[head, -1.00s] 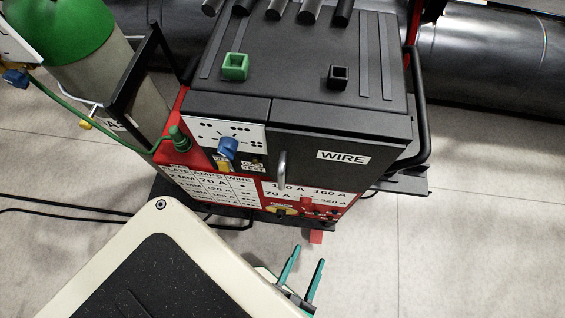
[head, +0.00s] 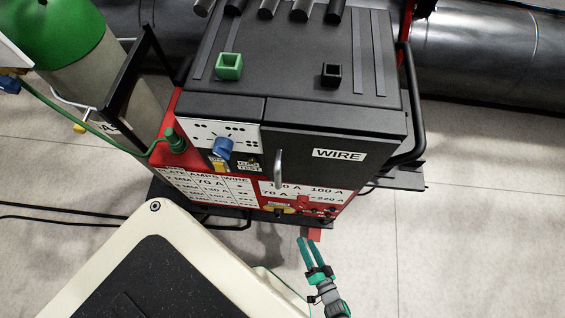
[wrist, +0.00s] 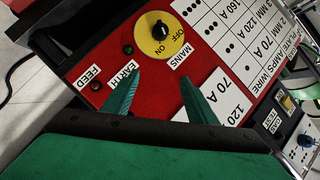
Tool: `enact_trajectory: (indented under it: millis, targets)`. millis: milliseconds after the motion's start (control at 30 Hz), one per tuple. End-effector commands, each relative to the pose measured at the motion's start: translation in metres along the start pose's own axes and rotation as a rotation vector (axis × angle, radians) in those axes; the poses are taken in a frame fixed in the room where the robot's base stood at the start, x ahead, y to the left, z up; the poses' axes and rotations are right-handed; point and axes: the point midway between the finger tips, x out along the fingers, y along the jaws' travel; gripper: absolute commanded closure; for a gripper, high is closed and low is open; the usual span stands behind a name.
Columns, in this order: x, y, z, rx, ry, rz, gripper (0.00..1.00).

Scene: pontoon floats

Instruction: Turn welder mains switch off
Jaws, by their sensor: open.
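The red front panel of the welder carries the mains switch, a black knob (wrist: 160,31) on a yellow disc marked ON and OFF. I cannot tell for sure which mark the knob points to. A MAINS label (wrist: 181,56) is beside it. In the head view the switch (head: 279,211) is small, low on the welder's front. My gripper (head: 308,240) is open and empty, in front of the panel's lower right. In the wrist view its two teal fingers (wrist: 158,84) point toward the panel, apart from the knob.
The wire door handle (head: 278,168) stands out above. A gas cylinder (head: 62,40) is at left; black cables (head: 70,211) lie on the floor. Floor at right is clear.

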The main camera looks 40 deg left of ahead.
Motion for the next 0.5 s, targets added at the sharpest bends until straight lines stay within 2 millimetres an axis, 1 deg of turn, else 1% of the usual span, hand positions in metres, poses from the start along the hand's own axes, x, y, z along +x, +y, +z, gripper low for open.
enact_trajectory:
  millis: [33, 100, 233, 333, 500]
  targets:
    - [0.013, 0.006, 0.005, 0.029, -0.036, -0.023, 0.48]
    - [0.026, 0.013, 0.011, 0.077, -0.075, -0.047, 0.48]
    - [0.048, 0.022, 0.022, 0.161, -0.144, -0.082, 0.48]
    - [0.060, 0.025, 0.029, 0.211, -0.185, -0.098, 0.48]
    - [0.070, 0.027, 0.037, 0.262, -0.226, -0.111, 0.48]
